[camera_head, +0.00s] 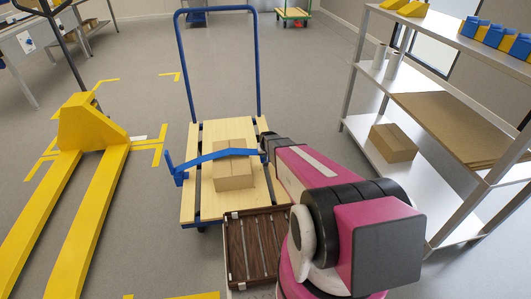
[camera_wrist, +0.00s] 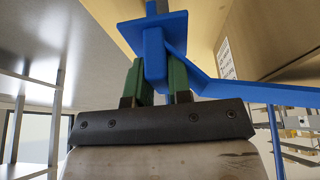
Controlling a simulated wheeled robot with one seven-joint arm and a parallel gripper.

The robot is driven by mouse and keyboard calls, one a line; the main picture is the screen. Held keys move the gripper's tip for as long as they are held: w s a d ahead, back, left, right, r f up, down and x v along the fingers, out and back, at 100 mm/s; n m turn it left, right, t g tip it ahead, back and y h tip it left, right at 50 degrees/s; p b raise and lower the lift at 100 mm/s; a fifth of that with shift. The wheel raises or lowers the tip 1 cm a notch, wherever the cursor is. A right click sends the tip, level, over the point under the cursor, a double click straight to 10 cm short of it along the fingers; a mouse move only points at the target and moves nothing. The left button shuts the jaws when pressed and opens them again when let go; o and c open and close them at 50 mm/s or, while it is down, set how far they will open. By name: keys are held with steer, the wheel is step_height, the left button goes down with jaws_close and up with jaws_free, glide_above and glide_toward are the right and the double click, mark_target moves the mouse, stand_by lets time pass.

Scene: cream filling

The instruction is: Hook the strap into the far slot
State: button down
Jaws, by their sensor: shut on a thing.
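A blue strap (camera_head: 222,154) arches over a cardboard box (camera_head: 235,173) on the wooden deck of a trolley (camera_head: 204,205). Its left end, a blue hook-like piece (camera_head: 180,176), shows at the deck's left side; I cannot tell whether it is seated in anything. Dark slots run along the deck, one showing left of the box (camera_head: 198,185). My gripper (camera_head: 267,146) is at the strap's right end, partly hidden by my arm. In the wrist view my gripper's green fingers (camera_wrist: 155,80) are shut on the strap's blue end tab (camera_wrist: 153,52). The strap (camera_wrist: 255,92) runs off to the right.
The trolley's blue handle (camera_head: 181,70) stands at the deck's back. A yellow pallet jack (camera_head: 85,130) is on the left. A metal shelf (camera_head: 375,145) with a box (camera_head: 393,143) stands on the right. A brown slatted crate (camera_head: 237,252) lies in front of the deck.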

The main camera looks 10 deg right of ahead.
steer(key=shift+f, duration=2.55)
steer(key=c, duration=1)
jaws_free()
steer(key=shift+o, duration=0.2)
